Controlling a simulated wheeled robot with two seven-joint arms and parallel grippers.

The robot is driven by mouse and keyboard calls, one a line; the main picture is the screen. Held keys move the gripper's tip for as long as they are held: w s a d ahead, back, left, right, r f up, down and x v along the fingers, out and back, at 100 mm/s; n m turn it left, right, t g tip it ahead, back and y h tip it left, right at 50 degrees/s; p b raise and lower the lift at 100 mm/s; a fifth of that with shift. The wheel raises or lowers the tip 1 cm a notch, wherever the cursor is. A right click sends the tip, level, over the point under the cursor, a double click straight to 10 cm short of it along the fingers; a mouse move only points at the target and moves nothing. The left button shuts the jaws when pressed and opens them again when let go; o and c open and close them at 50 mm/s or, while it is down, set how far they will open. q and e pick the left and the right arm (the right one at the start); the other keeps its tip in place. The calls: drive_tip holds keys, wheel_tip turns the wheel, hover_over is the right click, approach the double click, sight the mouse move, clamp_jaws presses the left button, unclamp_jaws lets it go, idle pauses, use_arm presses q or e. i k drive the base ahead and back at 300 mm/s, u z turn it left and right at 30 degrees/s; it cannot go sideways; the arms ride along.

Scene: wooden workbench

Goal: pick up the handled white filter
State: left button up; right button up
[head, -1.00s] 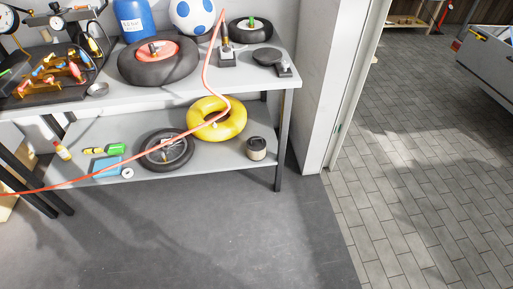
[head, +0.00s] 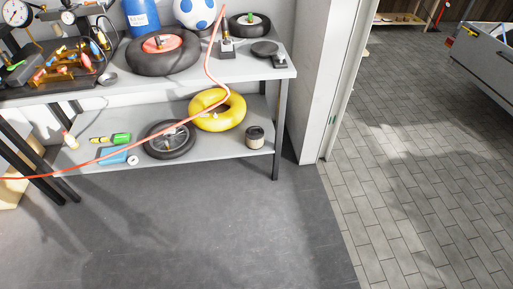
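I cannot pick out a handled white filter for certain. A small white round piece (head: 132,160) lies by a blue item at the left of that shelf, too small to identify. Neither of my grippers shows in the head view.
The grey bench (head: 200,78) holds a black tyre with a red hub (head: 163,42) and a blue tank (head: 142,16). A yellow ring (head: 218,118) and a spoked wheel (head: 169,139) lie on the lower shelf (head: 220,147). A red hose crosses in front. The floor (head: 210,230) ahead is clear.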

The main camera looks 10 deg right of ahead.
sight(254, 135)
drive_tip(key=z, duration=1)
drive_tip(key=i, duration=1.15)
drive_tip(key=u, duration=0.35)
